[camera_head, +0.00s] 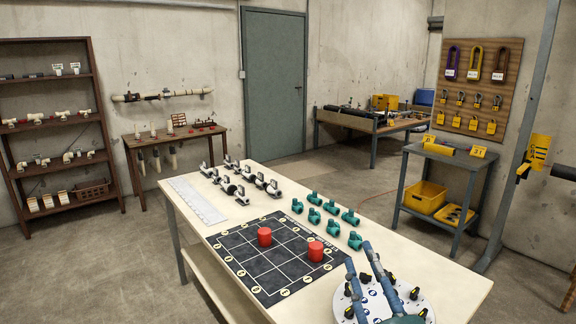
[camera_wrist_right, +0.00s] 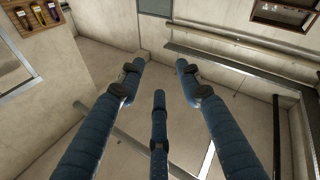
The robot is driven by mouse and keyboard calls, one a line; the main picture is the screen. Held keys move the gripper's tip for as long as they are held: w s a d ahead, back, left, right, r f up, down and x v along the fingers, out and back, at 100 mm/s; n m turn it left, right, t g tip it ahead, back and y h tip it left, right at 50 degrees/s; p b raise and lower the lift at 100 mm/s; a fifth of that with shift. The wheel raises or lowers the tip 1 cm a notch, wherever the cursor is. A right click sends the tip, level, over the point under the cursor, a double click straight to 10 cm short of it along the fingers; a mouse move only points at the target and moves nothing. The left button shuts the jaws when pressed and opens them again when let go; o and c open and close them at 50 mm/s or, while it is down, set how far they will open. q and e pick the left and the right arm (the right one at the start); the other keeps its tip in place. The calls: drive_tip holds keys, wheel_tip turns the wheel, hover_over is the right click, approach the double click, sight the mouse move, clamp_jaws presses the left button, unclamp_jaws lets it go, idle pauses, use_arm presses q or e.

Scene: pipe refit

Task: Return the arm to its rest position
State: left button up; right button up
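My right gripper (camera_head: 360,256) rises from the bottom edge of the head view, in front of the near right end of the table. Its blue fingers are spread apart with nothing between them. The right wrist view shows the same open, empty gripper (camera_wrist_right: 160,75) with floor and walls beyond it. My left gripper is not in view.
The pale table (camera_head: 450,277) holds a dark grid mat (camera_head: 252,268) with two red cylinders (camera_head: 315,251), several teal fittings (camera_head: 331,207) and a white disc (camera_head: 412,305) with dark knobs, partly hidden by my right gripper. A grey side table (camera_head: 447,160) stands behind, right.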

drive_tip(key=s+d+f+m+g+h, duration=0.1)
drive_tip(key=s+d+f+g, duration=0.1)
drive_tip(key=f, duration=0.5)
drive_tip(key=s+d+f+m+g+h, duration=0.1)
drive_tip(key=s+f+g, duration=0.3)
drive_tip(key=f, duration=0.4)
drive_tip(key=s+d+f+m+g+h, duration=0.1)
drive_tip(key=s+d+f+m+g, duration=0.2)
drive_tip(key=f, duration=0.5)
drive_tip(key=shift+d+f+h, duration=0.2)
drive_tip(key=shift+d+h, duration=0.2)
drive_tip(key=shift+d, duration=0.15)
drive_tip(key=s+a+f+g+y, duration=0.1)
drive_tip(key=s+f+g, duration=0.3)
drive_tip(key=s+f, duration=0.4)
drive_tip(key=s+f+g, duration=0.4)
drive_tip(key=s+f, duration=0.1)
drive_tip(key=s, duration=0.6)
wheel_tip(320, 180, down, 25)
drive_tip(key=s+g, duration=0.1)
drive_tip(key=s+d+f+g, duration=0.1)
drive_tip(key=s+d+f, duration=0.1)
drive_tip(key=s+f, duration=1.4)
drive_tip(key=shift+s+d+f, duration=0.35)
drive_tip(key=shift+s+f, duration=0.05)
drive_tip(key=shift+s, duration=0.5)
